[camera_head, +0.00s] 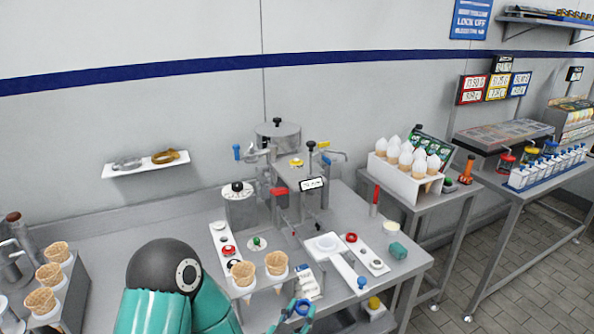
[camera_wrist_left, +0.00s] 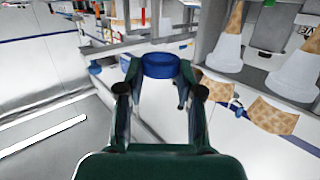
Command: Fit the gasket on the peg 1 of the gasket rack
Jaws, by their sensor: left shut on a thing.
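My left gripper (camera_head: 296,311) is at the front edge of the counter, low in the head view. It is shut on a blue gasket (camera_head: 303,306). In the wrist view the blue gasket (camera_wrist_left: 160,66) sits between the fingertips of my left gripper (camera_wrist_left: 160,80), clear of other things. A white strip (camera_head: 228,261) with several dark, red and white round parts lies on the counter, left of the gasket. Another strip (camera_head: 365,257) with red and dark round parts lies to the right. I cannot tell which is the gasket rack or which is peg 1. My right gripper is out of view.
Two waffle cones (camera_head: 276,262) stand in a holder close behind the gripper. A steel machine (camera_head: 310,195) with coloured handles stands behind. A white block of filled cones (camera_head: 408,187) is at the right. A teal part (camera_head: 398,250) lies near the counter's right edge.

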